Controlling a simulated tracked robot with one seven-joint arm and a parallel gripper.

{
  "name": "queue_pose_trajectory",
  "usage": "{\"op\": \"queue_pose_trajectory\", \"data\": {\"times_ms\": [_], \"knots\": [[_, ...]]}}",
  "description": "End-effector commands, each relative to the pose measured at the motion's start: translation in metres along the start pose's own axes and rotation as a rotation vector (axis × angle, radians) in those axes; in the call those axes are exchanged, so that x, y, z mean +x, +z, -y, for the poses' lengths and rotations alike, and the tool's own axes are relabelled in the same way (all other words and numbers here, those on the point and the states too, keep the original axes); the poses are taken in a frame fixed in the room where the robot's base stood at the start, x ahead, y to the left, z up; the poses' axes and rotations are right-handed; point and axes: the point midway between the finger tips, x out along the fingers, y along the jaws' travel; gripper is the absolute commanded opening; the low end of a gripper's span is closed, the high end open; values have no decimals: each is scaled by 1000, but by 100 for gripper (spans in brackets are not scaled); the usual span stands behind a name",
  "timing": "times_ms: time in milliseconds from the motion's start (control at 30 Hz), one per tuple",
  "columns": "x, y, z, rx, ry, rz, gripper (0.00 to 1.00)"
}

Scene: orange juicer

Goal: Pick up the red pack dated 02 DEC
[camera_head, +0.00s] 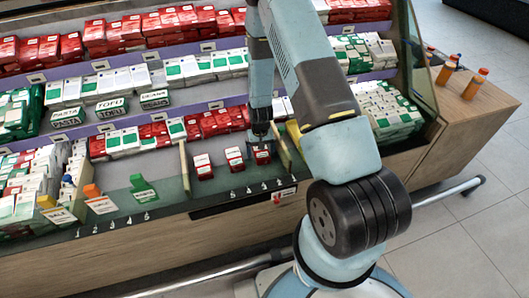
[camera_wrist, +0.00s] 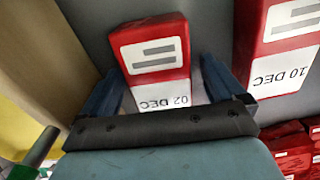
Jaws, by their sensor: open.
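The red pack with a white label reading 02 DEC (camera_wrist: 152,50) is upside down in the wrist view, between my gripper's two dark blue fingers (camera_wrist: 161,70). The fingers are open, one on each side of it. I cannot tell whether either touches it. The dark gripper body hides the pack's near edge. In the head view my gripper (camera_head: 261,136) is low over the rightmost small red pack (camera_head: 263,157) on the front shelf, whose date is too small to read there.
A red pack marked 10 DEC (camera_wrist: 285,70) stands to the right in the wrist view. A tan divider (camera_wrist: 58,50) is close on the left.

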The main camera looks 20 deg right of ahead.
Motion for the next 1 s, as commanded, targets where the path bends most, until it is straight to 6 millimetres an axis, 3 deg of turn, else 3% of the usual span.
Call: {"op": "queue_pose_trajectory", "data": {"times_ms": [233,867,1000], "knots": [[1,0,0,0,0,0,96],[1,0,0,-1,0,0,35],[1,0,0,-1,0,-1,34]]}}
